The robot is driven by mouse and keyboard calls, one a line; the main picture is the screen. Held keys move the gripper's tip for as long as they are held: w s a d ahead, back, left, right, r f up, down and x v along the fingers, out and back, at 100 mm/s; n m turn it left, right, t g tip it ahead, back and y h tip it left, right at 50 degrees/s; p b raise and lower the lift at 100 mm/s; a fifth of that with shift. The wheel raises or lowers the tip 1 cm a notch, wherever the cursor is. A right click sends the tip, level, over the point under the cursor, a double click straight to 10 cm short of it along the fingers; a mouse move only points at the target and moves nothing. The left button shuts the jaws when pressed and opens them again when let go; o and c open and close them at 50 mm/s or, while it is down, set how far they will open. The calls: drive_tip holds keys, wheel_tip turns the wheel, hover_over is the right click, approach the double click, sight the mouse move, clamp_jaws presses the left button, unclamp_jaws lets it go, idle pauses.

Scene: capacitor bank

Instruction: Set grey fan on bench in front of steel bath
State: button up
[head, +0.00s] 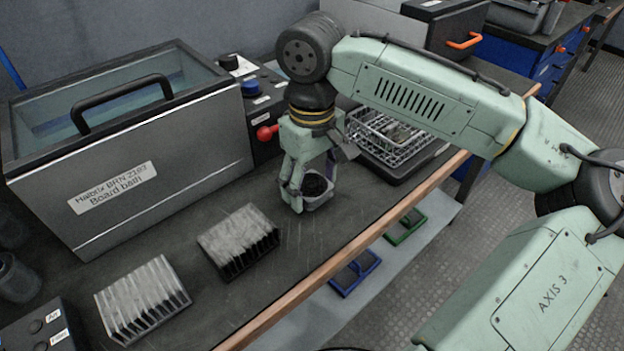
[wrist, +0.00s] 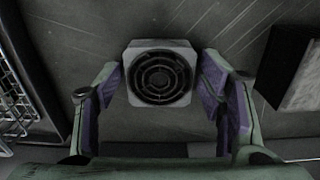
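The grey fan (head: 318,192) is a small square block with a dark round grille, low over the bench (head: 322,238). In the wrist view the fan (wrist: 160,74) sits between the purple-padded fingers of my gripper (wrist: 161,82). I cannot tell whether the fan touches the bench. The steel bath (head: 140,165), a metal tank with a black handle and a "Board bath" label, stands at the left, back from the bench edge. The fan is to the right of the bath's front face.
Two finned heat sinks (head: 238,242) (head: 142,300) stand on the bench before the bath. A control box with a red knob (head: 266,132) is behind my gripper. A wire basket (head: 390,138) stands to the right. The wooden bench edge (head: 350,250) runs along the front.

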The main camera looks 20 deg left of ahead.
sight(312, 186)
drive_tip(key=shift+o, duration=0.3)
wheel_tip(312, 186, up, 12)
drive_tip(key=p, duration=0.1)
drive_tip(key=shift+r, duration=0.2)
idle(0.5)
